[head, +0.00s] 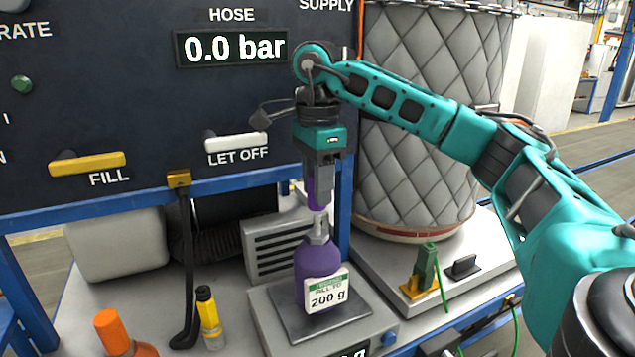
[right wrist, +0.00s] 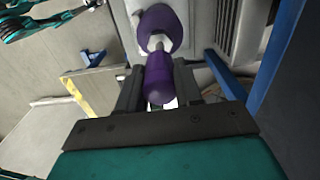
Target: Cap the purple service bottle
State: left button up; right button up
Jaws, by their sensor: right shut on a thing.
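The purple service bottle (head: 318,262) stands upright on the dark plate of a scale (head: 262,312) in the head view, with a white and green label reading 200 g and a grey valve (head: 319,232) on top. My right gripper (head: 321,187) points down above it, shut on a purple cap (head: 318,198). The cap is over the valve; I cannot tell whether they touch. In the right wrist view the cap (right wrist: 159,78) is between the fingers, with the bottle (right wrist: 160,24) beyond it. My left gripper is not in view.
A dark panel (head: 120,110) with FILL and LET OFF levers stands behind. A yellow bottle (head: 210,318) and an orange-capped bottle (head: 118,335) stand left of the scale. A quilted grey tank (head: 425,130) and a green-handled clamp (head: 424,270) are to the right.

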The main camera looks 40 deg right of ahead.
aim_at(318, 210)
jog(key=shift+f+b, duration=1.65)
jog(key=shift+f, duration=1.05)
jog(key=o, duration=1.1)
jog(key=shift+r, duration=0.15)
notch_tip(318, 210, up, 5)
jog(key=shift+r+p, duration=0.2)
jog(key=shift+p, duration=0.55)
notch_tip(318, 210, up, 7)
jog(key=p, duration=0.4)
jog(key=shift+r, duration=0.15)
